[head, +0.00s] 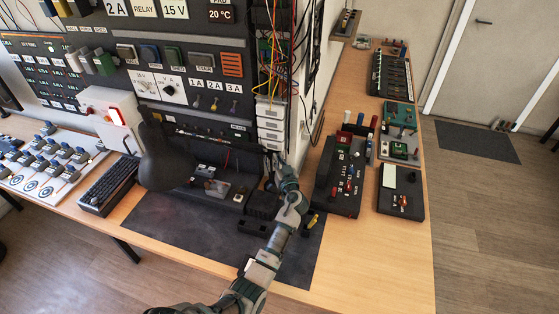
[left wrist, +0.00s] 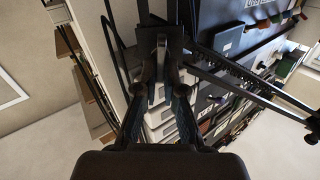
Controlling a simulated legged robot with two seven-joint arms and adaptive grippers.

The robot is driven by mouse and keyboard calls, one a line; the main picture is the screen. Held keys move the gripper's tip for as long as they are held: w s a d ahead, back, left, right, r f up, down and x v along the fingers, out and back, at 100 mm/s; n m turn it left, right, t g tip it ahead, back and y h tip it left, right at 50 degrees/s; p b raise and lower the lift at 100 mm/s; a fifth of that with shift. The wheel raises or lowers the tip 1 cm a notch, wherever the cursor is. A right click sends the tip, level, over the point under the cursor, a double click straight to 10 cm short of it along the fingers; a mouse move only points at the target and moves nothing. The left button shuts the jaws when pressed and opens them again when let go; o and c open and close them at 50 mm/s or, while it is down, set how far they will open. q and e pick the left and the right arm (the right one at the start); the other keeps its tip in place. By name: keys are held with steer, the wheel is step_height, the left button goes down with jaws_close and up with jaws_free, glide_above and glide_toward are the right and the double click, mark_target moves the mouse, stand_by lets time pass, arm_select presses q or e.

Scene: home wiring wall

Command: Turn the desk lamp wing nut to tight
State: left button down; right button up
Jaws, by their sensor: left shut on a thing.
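The desk lamp's dark shade (head: 165,160) hangs over the desk left of my arm in the head view. My left gripper (head: 274,160) reaches up to the lamp's arm at the right end of the panel. In the left wrist view, the fingers of my left gripper (left wrist: 160,82) are closed in on the dark lamp joint. A small pale grey piece, apparently the wing nut (left wrist: 161,48), shows at the joint between the fingertips. The fingers hide part of it, and its exact angle is hard to tell. My right gripper is not in view.
The lamp's dark bars (left wrist: 245,82) run close to the gripper. White stacked modules (head: 270,122) and loose wires stand just behind. A black box with knobs and levers (head: 341,178) is to the right. The dark mat (head: 190,235) has free room.

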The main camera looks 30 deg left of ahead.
arm_select(q)
steer(key=m, duration=0.8)
steer(key=shift+w+d+f+m, duration=0.1)
steer(key=shift+w+f+m, duration=0.05)
steer(key=shift+w+m, duration=0.2)
steer(key=shift+m, duration=0.95)
steer(key=m, duration=0.2)
steer(key=m+p, duration=0.1)
steer(key=m, duration=0.1)
steer(key=m+p, duration=0.1)
steer(key=m, duration=0.1)
steer(key=shift+w+d+f, duration=0.1)
steer(key=shift+f, duration=0.2)
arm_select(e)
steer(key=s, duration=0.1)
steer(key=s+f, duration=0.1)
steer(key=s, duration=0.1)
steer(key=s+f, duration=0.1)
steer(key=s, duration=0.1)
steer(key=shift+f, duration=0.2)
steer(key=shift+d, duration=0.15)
